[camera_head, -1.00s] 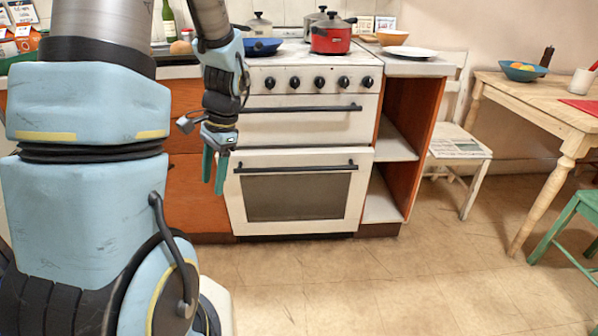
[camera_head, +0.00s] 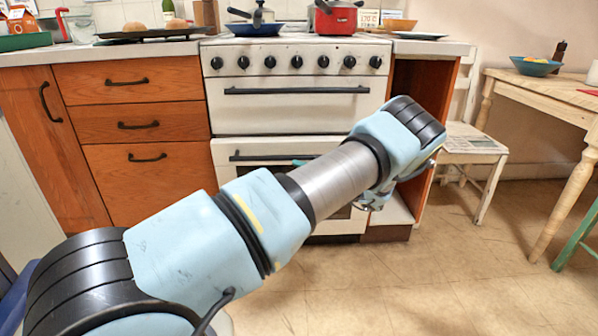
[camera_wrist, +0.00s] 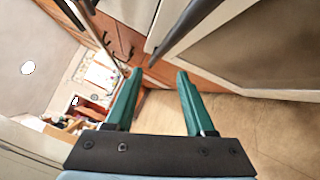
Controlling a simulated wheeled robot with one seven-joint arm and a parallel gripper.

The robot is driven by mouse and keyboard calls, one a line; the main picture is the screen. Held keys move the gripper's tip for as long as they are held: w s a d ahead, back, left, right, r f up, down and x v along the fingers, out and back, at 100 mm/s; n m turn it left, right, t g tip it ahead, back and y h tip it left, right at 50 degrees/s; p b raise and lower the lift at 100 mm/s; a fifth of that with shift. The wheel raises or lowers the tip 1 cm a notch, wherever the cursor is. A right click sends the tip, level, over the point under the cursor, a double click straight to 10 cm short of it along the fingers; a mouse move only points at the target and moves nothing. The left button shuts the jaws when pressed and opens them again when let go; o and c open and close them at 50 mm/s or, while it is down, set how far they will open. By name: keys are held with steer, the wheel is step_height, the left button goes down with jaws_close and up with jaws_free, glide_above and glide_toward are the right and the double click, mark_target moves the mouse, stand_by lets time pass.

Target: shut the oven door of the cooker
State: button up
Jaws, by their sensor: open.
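The white cooker (camera_head: 290,108) stands against the back wall. Its oven door (camera_head: 226,160) is the lower white panel with a dark bar handle and a dark window. My arm crosses in front and hides much of it. In the wrist view the oven door (camera_wrist: 265,60) fills the upper right, and its dark handle (camera_wrist: 185,28) runs down towards my fingertips. My gripper (camera_wrist: 160,74) is open, with two green fingers apart and nothing held. How far the door stands open is unclear.
An orange drawer unit (camera_head: 140,125) adjoins the cooker on the left. A red pot (camera_head: 336,20) and a blue pan (camera_head: 255,29) are on the hob. A white chair (camera_head: 470,145) and a wooden table (camera_head: 540,90) stand right. The floor (camera_head: 430,270) in front is clear.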

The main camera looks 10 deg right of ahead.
steer(key=s+d+f+m+t+h, duration=0.1)
steer(key=d+f+m+t, duration=0.1)
steer(key=d+m+t, duration=0.35)
steer(key=shift+n+g, duration=0.75)
steer(key=shift+g, duration=0.2)
steer(key=b+x, duration=0.1)
steer(key=x, duration=0.9)
steer(key=shift+w+d+b, duration=0.2)
steer(key=shift+d+b, duration=0.2)
jaws_close()
